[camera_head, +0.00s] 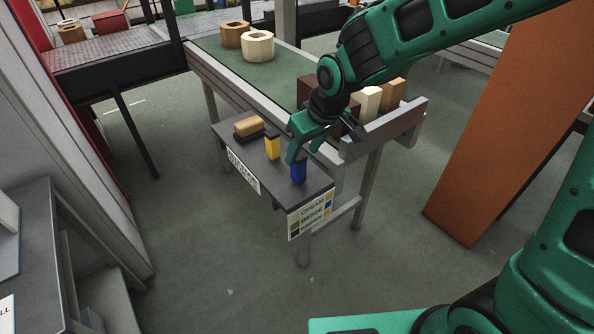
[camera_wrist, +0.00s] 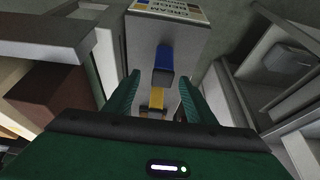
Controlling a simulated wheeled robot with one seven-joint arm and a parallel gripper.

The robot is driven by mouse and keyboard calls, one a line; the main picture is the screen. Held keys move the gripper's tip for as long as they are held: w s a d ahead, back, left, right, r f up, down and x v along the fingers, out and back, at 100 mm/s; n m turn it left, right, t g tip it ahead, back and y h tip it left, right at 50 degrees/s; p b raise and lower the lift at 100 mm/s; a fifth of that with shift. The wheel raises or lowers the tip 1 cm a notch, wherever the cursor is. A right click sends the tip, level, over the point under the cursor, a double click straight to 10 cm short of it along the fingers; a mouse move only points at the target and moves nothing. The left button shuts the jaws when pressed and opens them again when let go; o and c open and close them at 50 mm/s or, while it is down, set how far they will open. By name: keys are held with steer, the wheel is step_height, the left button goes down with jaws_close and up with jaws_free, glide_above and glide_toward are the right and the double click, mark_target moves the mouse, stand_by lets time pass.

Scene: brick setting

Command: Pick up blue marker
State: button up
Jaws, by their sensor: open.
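The blue marker (camera_head: 298,172) stands on the near right part of a small dark shelf (camera_head: 292,190) at the side of the conveyor table. My gripper (camera_head: 300,150) is over the shelf, close to the marker, and its fingers are open and empty. In the wrist view the marker (camera_wrist: 163,58) shows ahead, between the lines of the two spread green fingers (camera_wrist: 158,88). I cannot tell how far the fingertips are from it. A yellow marker (camera_head: 272,146) stands behind it on the shelf and also shows in the wrist view (camera_wrist: 156,98).
A tan-topped block (camera_head: 248,127) lies at the shelf's far end. The conveyor frame's grey end rail (camera_head: 385,130) is right beside my gripper. Cream and brown blocks (camera_head: 367,103) stand behind that rail. Open floor (camera_head: 210,260) lies in front of the shelf.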

mark_target(301, 158)
steer(key=x, duration=0.4)
steer(key=shift+s+a+f, duration=0.1)
steer(key=shift+s+f, duration=0.2)
steer(key=shift+w+a+f, duration=0.1)
steer(key=shift+w+f, duration=0.1)
steer(key=shift+f, duration=0.3)
steer(key=shift+c, duration=0.6)
steer(key=c, duration=1)
